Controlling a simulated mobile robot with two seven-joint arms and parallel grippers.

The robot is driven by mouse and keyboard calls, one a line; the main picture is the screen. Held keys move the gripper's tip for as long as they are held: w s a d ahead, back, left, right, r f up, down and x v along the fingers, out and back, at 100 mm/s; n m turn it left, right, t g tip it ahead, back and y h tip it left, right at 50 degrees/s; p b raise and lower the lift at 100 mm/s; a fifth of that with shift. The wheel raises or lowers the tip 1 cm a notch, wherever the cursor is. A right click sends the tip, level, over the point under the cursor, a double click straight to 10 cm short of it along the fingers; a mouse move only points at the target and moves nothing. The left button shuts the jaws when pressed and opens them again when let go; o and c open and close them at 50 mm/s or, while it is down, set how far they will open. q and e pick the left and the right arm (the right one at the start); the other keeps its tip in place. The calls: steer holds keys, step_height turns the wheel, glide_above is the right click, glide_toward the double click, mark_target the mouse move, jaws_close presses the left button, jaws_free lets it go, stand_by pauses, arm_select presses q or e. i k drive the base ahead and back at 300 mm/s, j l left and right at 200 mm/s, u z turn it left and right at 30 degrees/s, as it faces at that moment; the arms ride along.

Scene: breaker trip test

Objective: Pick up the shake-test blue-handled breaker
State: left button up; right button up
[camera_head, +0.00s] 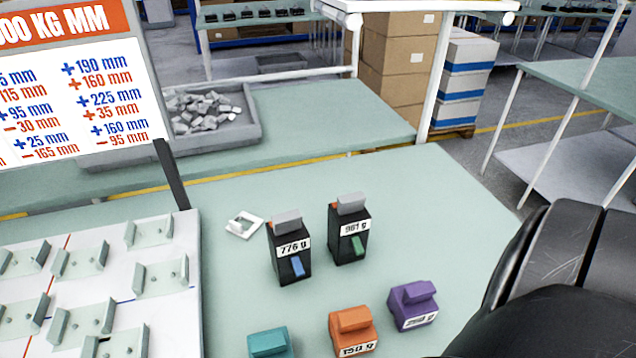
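The blue-handled breaker (287,249) stands upright on the pale green table, just right of the middle panel edge. It is a black block with a grey top, a white label reading 776 g and a blue lever on its front. A similar black breaker (348,230) with a green lever and a label that seems to read 961 g stands close to its right, with a small gap between. Neither breaker is held. My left gripper is not in view. A dark part of my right arm fills the lower right corner, but its gripper is not in view.
Teal (268,343), orange (352,331) and purple (413,306) weight blocks lie along the near side. A small white square frame (243,225) lies left of the breakers. A white board (185,330) with metal brackets and a sign (75,90) occupy the left. Table right of the breakers is clear.

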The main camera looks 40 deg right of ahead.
mark_target(288, 236)
steer(key=k+j+z, duration=0.15)
steer(key=z, duration=0.25)
steer(key=k+z, duration=0.15)
steer(key=z, duration=0.2)
steer(key=k+j+z, duration=0.1)
steer(key=z, duration=0.3)
steer(key=k, duration=0.05)
